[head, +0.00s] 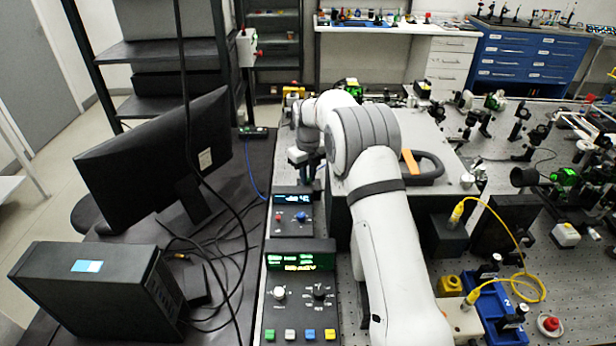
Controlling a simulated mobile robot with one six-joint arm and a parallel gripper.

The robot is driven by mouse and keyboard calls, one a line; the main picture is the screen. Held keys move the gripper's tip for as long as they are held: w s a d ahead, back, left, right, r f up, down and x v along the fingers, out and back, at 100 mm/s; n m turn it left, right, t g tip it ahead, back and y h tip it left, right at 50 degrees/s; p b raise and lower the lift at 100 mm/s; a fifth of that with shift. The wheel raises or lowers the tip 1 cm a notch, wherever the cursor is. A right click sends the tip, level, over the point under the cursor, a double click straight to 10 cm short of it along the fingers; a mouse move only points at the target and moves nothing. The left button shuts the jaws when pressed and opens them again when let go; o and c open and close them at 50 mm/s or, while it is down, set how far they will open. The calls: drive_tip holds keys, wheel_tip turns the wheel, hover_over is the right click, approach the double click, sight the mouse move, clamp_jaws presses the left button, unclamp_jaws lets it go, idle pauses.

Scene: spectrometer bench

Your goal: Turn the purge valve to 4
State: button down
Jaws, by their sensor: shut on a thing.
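My gripper (308,177) points down at the back end of the row of control boxes, left of my forearm. It is shut on a small part that is mostly hidden beneath it, taken to be the purge valve. A bit of blue shows just under the jaws. No valve label, number or pointer position can be read from here. In front of the gripper stands a dark control box (286,228) with a lit display, a red knob (279,217) and a blue knob (301,217).
A nearer control panel (273,309) has a green display, two knobs and several coloured buttons. A monitor (150,155) and a black case (95,290) stand left, with loose cables. Crowded optics fill the perforated bench (500,146) on the right. A yellow cable (505,222) loops there.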

drive_tip(key=shift+r+m, duration=0.15)
drive_tip(key=shift+m, duration=0.15)
drive_tip(key=c, duration=1.3)
unclamp_jaws()
drive_tip(key=shift+c, duration=0.2)
wheel_tip(320, 180, up, 8)
drive_tip(key=shift+f+b, duration=0.15)
drive_tip(key=shift+b, duration=0.55)
